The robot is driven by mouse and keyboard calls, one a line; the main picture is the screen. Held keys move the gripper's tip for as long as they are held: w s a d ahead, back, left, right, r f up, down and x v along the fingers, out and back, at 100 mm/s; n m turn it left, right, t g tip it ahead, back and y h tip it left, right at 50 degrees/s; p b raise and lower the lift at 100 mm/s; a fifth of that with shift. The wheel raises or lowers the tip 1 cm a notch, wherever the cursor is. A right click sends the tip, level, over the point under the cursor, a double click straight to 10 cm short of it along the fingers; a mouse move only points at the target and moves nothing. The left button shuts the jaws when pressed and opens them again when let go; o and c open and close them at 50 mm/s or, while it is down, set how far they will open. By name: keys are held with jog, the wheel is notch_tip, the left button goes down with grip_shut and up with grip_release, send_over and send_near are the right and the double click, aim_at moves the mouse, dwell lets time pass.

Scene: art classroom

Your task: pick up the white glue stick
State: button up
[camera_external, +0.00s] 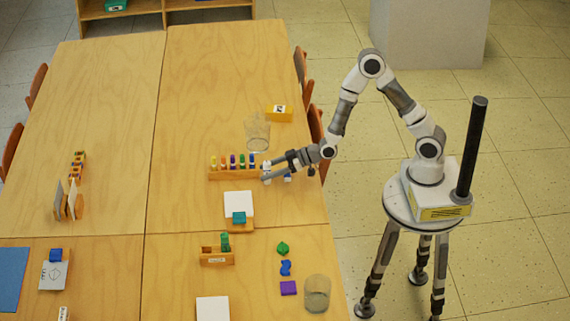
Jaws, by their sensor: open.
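A small white upright object (266,166), which looks like the white glue stick, stands at the right end of a wooden rack (225,176) on the table. It is small and partly hidden by my gripper. My gripper (270,170) is open and reaches in from the right, with its fingers pointing left. Its fingertips are at or very close to the white object, with one finger on each side of it in the picture. I cannot tell whether they touch it.
Several coloured sticks (233,161) stand in the rack left of my gripper. A clear cup (257,133) and a yellow box (279,113) are behind. A white pad with a teal block (239,217) lies in front. A small white-and-blue item (288,178) is beneath my gripper.

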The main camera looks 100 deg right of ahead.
jog(key=shift+w, duration=0.15)
grip_shut()
dwell(0.4)
